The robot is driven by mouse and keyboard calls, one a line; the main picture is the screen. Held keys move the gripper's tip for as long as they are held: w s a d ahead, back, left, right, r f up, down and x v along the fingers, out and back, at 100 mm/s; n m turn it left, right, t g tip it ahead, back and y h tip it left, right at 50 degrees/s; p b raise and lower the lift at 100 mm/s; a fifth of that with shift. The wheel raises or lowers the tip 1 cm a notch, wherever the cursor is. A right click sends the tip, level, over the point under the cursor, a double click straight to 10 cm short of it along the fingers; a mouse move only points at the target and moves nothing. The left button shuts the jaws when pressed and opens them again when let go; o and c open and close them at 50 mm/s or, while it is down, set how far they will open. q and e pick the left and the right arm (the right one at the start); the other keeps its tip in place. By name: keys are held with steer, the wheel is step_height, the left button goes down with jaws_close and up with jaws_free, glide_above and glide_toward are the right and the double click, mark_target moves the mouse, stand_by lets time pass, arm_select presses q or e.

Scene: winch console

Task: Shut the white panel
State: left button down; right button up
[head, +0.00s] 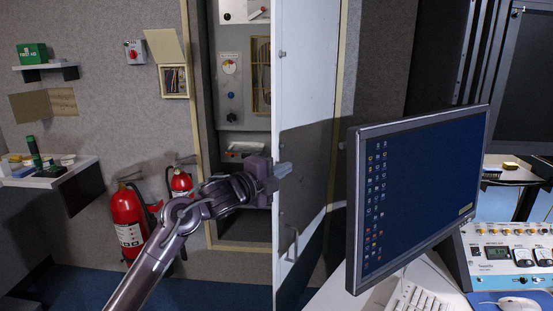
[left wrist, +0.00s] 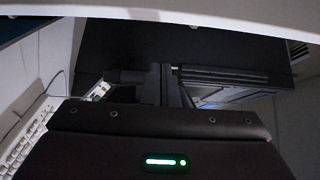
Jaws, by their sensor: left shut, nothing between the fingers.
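The white panel (head: 305,75) is a tall hinged door in the head view. It stands wide open, swung out from a recessed cabinet (head: 231,115) in the grey wall, with a handle (head: 292,243) low on its face. My left gripper (head: 281,171) is shut and empty. It overlaps the panel's free edge at mid height in the head view; I cannot tell whether it touches. In the left wrist view, the dark gripper body with a green light fills the lower part. My right gripper is not in view.
A monitor (head: 420,190) stands close to the right of the panel, with a keyboard (head: 415,299) and a control console (head: 510,250) on the desk. Two fire extinguishers (head: 128,222) stand at the left wall. A shelf (head: 45,177) juts out farther left.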

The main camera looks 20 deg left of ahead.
arm_select(q)
steer(key=w+a+p, duration=0.2)
steer(key=w+a, duration=0.1)
steer(key=shift+f, duration=0.1)
steer(key=shift+d, duration=0.1)
stand_by(0.4)
